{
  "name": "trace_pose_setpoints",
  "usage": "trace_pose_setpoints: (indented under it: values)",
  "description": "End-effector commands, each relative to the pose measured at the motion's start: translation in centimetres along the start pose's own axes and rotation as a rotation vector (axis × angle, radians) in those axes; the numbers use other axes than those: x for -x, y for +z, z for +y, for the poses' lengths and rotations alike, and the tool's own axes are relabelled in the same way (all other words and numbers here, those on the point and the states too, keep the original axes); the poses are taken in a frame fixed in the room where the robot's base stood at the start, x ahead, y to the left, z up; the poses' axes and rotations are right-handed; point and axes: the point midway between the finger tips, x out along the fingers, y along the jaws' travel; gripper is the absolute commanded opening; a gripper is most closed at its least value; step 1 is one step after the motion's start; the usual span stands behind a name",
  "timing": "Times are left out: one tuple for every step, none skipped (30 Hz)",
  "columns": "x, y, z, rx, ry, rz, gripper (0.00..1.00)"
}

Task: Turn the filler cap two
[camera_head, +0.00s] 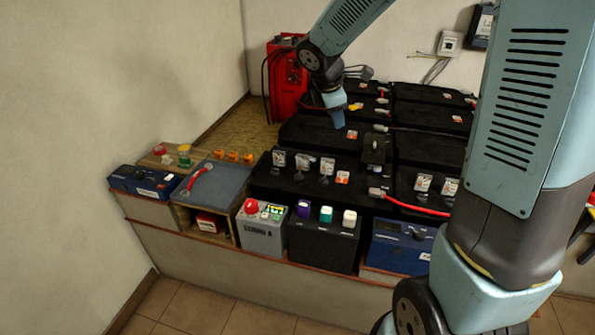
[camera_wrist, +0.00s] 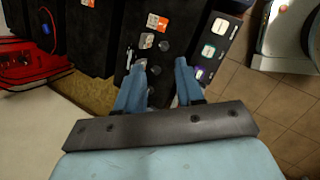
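The long black battery (camera_head: 262,180) behind the front row carries a row of dark round filler caps with white tags standing by them, one of them a cap (camera_head: 302,172) near the middle. The tag lettering is too small to read, so I cannot tell which is cap two. My gripper (camera_head: 339,119) hangs above the batteries behind that row, pointing down. In the wrist view, its two blue fingers (camera_wrist: 160,66) are apart with nothing held. A grey cap (camera_wrist: 164,45) shows ahead of the fingertips, and another cap (camera_wrist: 155,70) appears between them, lower down.
In front stand a grey box with a red button (camera_head: 250,206), a black box with coloured caps (camera_head: 325,235) and a blue box (camera_head: 400,248). A red unit (camera_head: 285,82) stands at the back left. Red cables (camera_head: 415,207) cross the batteries at right.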

Motion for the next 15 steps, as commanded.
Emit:
trace_pose_setpoints:
  values:
    - [-1.3, -1.1, 0.7, 0.071, -0.005, 0.004, 0.37]
    - [-2.0, -1.8, 1.1, 0.117, -0.004, 0.006, 0.37]
    - [-2.9, -2.6, 1.6, 0.177, -0.003, 0.008, 0.37]
    - [-3.5, -3.2, 2.0, 0.221, -0.003, 0.01, 0.37]
    - [-4.2, -3.9, 2.3, 0.266, -0.003, 0.013, 0.37]
    - [-5.1, -4.9, 2.7, 0.325, -0.002, 0.018, 0.37]
    - [-5.8, -5.6, 3.0, 0.371, 0.0, 0.021, 0.37]
    - [-6.5, -6.3, 3.3, 0.415, 0.001, 0.025, 0.37]
    - [-7.5, -7.2, 3.7, 0.474, 0.003, 0.031, 0.37]
    - [-8.2, -8.0, 3.9, 0.518, 0.005, 0.036, 0.37]
    - [-8.9, -8.7, 4.1, 0.561, 0.007, 0.041, 0.37]
    - [-9.8, -9.7, 4.4, 0.618, 0.01, 0.047, 0.37]
    - [-10.5, -10.4, 4.6, 0.658, 0.012, 0.053, 0.37]
    - [-11.1, -11.1, 4.7, 0.697, 0.015, 0.059, 0.37]
    - [-11.9, -12.0, 4.9, 0.745, 0.019, 0.066, 0.37]
